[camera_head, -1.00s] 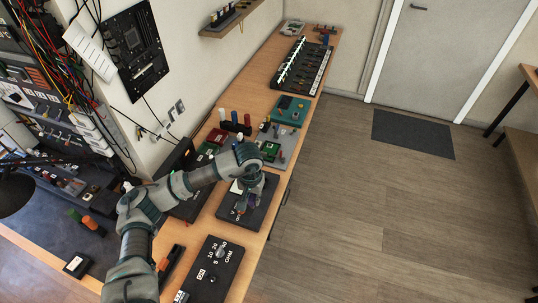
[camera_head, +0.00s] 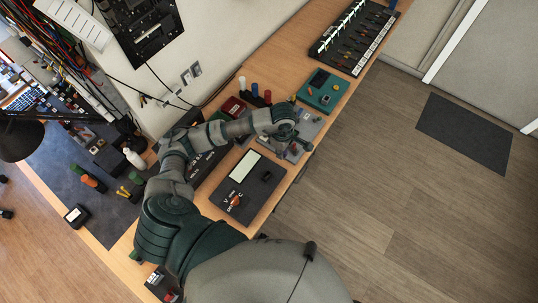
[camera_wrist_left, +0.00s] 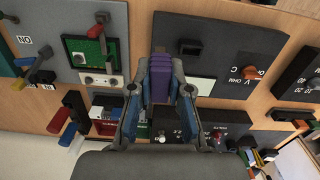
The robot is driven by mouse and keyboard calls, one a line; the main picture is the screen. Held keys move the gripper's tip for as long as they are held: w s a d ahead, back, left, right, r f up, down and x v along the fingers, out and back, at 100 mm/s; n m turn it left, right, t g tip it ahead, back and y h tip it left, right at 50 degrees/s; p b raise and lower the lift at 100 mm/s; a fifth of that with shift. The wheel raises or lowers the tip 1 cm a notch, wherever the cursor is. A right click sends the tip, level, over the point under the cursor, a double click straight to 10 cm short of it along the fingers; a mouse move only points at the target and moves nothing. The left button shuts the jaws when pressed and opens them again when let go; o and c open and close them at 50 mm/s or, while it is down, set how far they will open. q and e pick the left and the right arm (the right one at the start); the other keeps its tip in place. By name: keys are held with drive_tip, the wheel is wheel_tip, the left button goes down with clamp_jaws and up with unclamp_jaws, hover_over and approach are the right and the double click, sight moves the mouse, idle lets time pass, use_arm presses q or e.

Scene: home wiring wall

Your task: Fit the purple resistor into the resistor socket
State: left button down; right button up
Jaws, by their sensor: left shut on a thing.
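My left gripper (camera_wrist_left: 160,100) is shut on the purple resistor (camera_wrist_left: 160,75), a ribbed purple block between its two fingers in the left wrist view. In the head view my left gripper (camera_head: 290,143) is over the grey board (camera_head: 309,128) near the bench's front edge, and hides part of it. The wrist view shows this board with a green circuit plate (camera_wrist_left: 88,46) to the left of the held resistor. I cannot tell which part is the resistor socket, or whether the resistor touches anything. My right gripper is not in view.
A dark meter panel (camera_head: 262,198) with a pale display and an orange-marked knob lies nearer me. A teal board (camera_head: 323,91) lies beyond the grey one. Upright coloured cylinders (camera_head: 255,90) stand towards the wall. Floor (camera_head: 390,220) is clear beside the bench.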

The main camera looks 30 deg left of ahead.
use_arm(q)
drive_tip(key=s+a+n+p, duration=0.1)
drive_tip(key=s+n+p, duration=0.1)
drive_tip(key=n, duration=0.6)
drive_tip(key=s+a+f+n+p, duration=0.1)
drive_tip(key=s+n+p, duration=0.2)
drive_tip(key=n, duration=0.6)
drive_tip(key=shift+s+a+f, duration=0.2)
drive_tip(key=shift+s+a, duration=0.05)
drive_tip(key=shift+a, duration=0.05)
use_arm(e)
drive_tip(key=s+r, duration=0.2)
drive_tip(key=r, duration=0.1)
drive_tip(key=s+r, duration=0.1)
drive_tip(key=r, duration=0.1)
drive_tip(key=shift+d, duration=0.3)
use_arm(q)
drive_tip(key=shift+a, duration=0.1)
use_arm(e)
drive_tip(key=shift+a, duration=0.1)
use_arm(q)
wheel_tip(320, 180, down, 6)
drive_tip(key=b, duration=0.4)
drive_tip(key=shift+r, duration=0.1)
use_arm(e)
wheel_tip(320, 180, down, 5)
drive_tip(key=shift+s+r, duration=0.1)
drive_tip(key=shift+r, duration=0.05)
